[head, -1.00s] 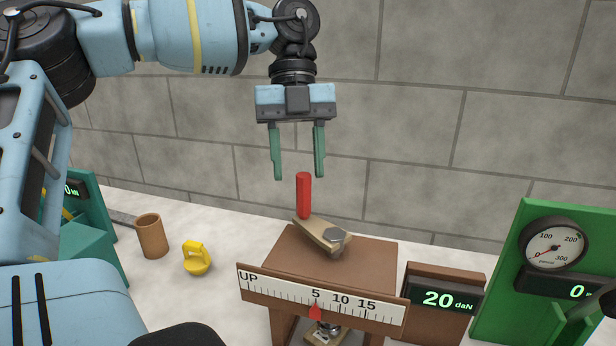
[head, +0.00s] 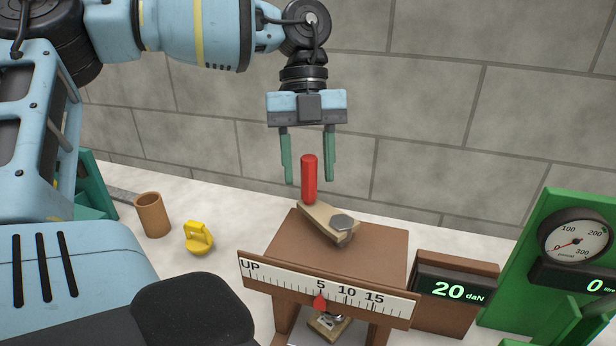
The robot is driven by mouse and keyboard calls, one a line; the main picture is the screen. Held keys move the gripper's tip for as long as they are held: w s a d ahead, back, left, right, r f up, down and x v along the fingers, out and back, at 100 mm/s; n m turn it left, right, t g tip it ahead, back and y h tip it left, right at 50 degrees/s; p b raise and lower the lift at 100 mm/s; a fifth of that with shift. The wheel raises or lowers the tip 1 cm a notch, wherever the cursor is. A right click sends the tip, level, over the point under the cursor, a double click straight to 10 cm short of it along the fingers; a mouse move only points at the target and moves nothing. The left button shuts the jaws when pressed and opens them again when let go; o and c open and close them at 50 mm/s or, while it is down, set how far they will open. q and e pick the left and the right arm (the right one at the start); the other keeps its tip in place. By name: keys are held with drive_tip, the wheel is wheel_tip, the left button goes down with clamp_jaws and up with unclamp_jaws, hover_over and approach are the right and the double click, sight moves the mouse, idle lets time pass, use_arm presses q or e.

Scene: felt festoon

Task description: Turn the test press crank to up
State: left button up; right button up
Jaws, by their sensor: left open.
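The test press (head: 384,243) is a brown block with a white scale strip (head: 262,283) marked UP at its left end, then 5, 10 and 15. A red pointer (head: 320,303) sits by the 5. The crank is a tan arm (head: 322,220) on a grey hex bolt, with an upright red handle (head: 309,180) at its far left end. My left gripper (head: 309,182) is open, pointing down, with its green fingers on either side of the handle's upper part in the picture. I cannot tell whether they touch it. My right gripper is not in view.
A display (head: 452,289) reading 20 daN stands right of the press, and a green panel with a gauge (head: 574,238) is further right. A brown cup (head: 152,215) and a yellow weight-like object (head: 198,238) stand on the pale table to the left. A stone wall is behind.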

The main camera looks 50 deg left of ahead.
use_arm(q)
drive_tip(key=shift+x, duration=1.3)
drive_tip(key=shift+c, duration=0.4)
clamp_jaws()
